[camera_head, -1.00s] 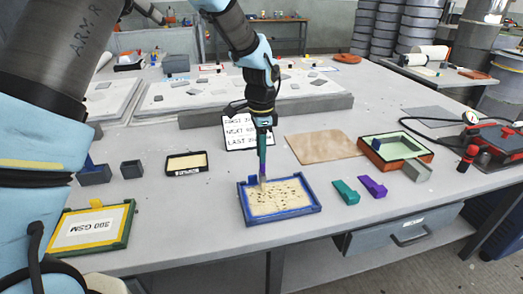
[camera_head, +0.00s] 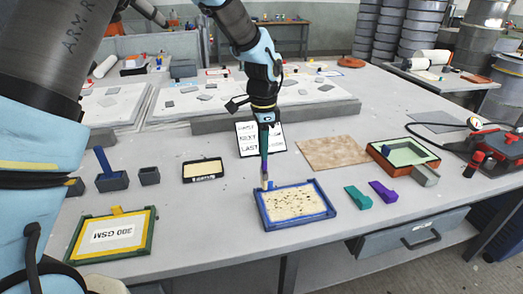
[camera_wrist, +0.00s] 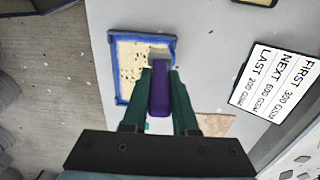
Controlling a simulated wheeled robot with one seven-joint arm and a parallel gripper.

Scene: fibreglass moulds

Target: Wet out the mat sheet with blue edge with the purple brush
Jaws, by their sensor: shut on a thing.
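The mat sheet with blue edge (camera_head: 298,205) lies flat on the table, a cream sheet with scattered dark specks inside a blue frame. It also shows in the wrist view (camera_wrist: 128,75). My gripper (camera_head: 264,150) is shut on the purple brush (camera_wrist: 159,95), seen between the green fingers in the wrist view. The brush points down, its pale bristle end at the upper left corner of the blue frame in the head view. I cannot tell whether the bristles touch the sheet or hang just above it.
A sign (camera_head: 248,140) stands behind my gripper. Teal (camera_head: 358,197) and purple (camera_head: 383,191) blocks lie right of the sheet. A brown sheet (camera_head: 332,153) and an orange-rimmed green tray (camera_head: 404,155) lie farther back.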

